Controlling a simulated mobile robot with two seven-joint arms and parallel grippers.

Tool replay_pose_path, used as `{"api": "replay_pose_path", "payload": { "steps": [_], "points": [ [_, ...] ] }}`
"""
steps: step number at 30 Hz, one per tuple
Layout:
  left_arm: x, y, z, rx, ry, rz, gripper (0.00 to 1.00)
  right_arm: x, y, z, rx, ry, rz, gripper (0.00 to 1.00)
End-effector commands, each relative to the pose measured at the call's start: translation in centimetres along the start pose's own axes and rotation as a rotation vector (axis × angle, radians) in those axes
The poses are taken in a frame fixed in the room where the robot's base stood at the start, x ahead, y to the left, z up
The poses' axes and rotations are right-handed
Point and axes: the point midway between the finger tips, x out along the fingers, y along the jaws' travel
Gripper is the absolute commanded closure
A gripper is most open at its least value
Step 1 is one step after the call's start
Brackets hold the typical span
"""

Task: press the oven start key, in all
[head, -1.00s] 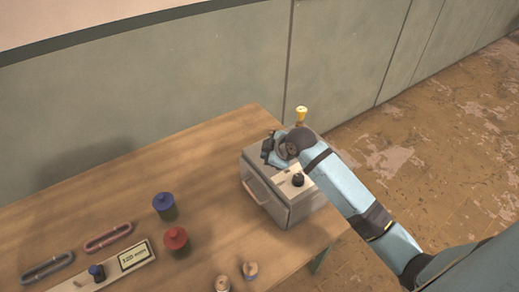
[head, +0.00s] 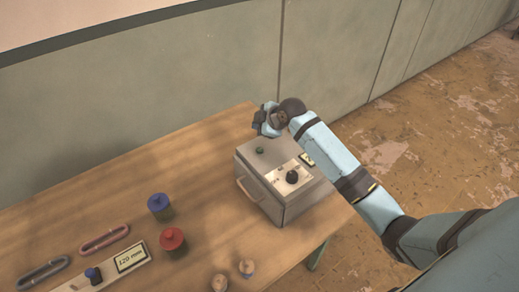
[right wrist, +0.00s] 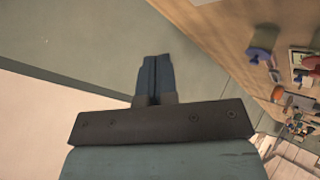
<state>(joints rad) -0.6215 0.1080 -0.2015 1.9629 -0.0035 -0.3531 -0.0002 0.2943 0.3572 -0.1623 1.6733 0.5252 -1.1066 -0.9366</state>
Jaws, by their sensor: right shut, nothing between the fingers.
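The oven is a grey box (head: 256,188) with a front handle, near the right end of the wooden table. Its top carries a green round key (head: 259,150), a black knob (head: 292,177) on a pale plate, and a small display (head: 307,159) partly covered by my arm. The key is uncovered in the head view. My right gripper (head: 261,120) is beyond the key, apart from the oven top. In the right wrist view its fingers (right wrist: 157,72) are together and empty. My left gripper is not in view.
A blue-topped jar (head: 159,207) and a red-topped jar (head: 172,241) stand left of the oven. A panel with a lit display (head: 131,257), two oblong rings and two small round pieces (head: 246,267) lie nearer the front. The wall is behind the table.

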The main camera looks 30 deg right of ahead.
Motion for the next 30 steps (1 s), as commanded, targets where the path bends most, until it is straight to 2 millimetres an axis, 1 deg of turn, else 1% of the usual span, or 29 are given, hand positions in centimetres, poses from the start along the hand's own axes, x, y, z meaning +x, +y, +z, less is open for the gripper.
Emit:
{"api": "replay_pose_path", "payload": {
  "steps": [9, 11, 15, 20, 30],
  "points": [
    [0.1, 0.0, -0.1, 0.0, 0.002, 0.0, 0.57, 3.2, -2.4, 2.4, 0.002, -0.002, -0.002, 1.0],
    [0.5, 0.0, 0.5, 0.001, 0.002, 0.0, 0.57, 3.9, -2.8, 2.9, -0.001, -0.001, 0.0, 1.0],
    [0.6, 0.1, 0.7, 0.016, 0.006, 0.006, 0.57, 4.7, -3.4, 3.5, -0.002, -0.002, -0.001, 1.0],
    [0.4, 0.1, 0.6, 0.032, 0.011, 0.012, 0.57, 5.1, -3.7, 3.8, -0.001, -0.001, 0.0, 1.0],
    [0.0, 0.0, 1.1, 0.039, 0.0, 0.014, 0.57, 5.1, -3.7, 3.7, 0.0, -0.001, 0.0, 1.0]
  ]
}}
